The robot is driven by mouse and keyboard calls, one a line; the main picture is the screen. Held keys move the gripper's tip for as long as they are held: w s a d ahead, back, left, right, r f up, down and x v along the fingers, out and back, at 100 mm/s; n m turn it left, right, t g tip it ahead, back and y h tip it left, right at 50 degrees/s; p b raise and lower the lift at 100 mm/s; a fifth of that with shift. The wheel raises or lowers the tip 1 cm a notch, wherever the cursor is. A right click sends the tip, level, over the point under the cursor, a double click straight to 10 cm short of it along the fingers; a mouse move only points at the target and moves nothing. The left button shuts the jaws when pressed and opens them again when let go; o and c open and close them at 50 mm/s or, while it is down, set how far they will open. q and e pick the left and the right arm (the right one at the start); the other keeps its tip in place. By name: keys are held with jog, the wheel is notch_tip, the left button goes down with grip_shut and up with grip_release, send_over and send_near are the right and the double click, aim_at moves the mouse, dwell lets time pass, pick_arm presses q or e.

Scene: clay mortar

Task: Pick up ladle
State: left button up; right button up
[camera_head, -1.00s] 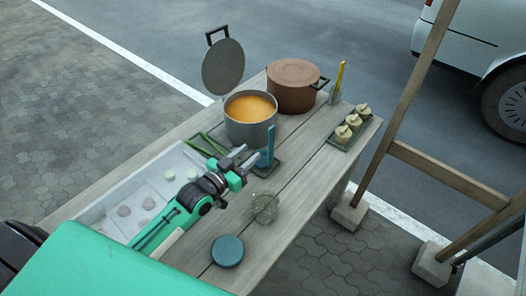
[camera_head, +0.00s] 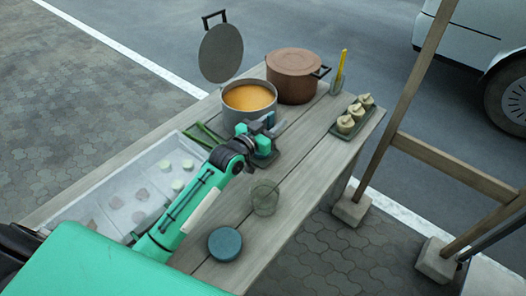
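A blue upright piece (camera_head: 270,119), which looks like the ladle's handle, stands by a dark tray (camera_head: 266,161) in front of the grey pot; its lower part is hidden behind my gripper. My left gripper (camera_head: 263,127) is at this piece, with its fingers apart on either side of it or just in front. I cannot tell whether they touch it. My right gripper is not in view.
The grey pot (camera_head: 236,115) of orange soup stands just behind my gripper, its lid (camera_head: 220,54) upright beyond. A brown pot (camera_head: 291,85), a tray of dumplings (camera_head: 342,133), a clear glass (camera_head: 264,201) and a blue round lid (camera_head: 225,244) share the wooden table.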

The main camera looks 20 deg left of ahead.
pick_arm(q)
jog(key=shift+w+d, duration=0.1)
jog(key=shift+w, duration=0.25)
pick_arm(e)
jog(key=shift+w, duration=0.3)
pick_arm(q)
grip_shut()
jog(key=shift+r, duration=0.15)
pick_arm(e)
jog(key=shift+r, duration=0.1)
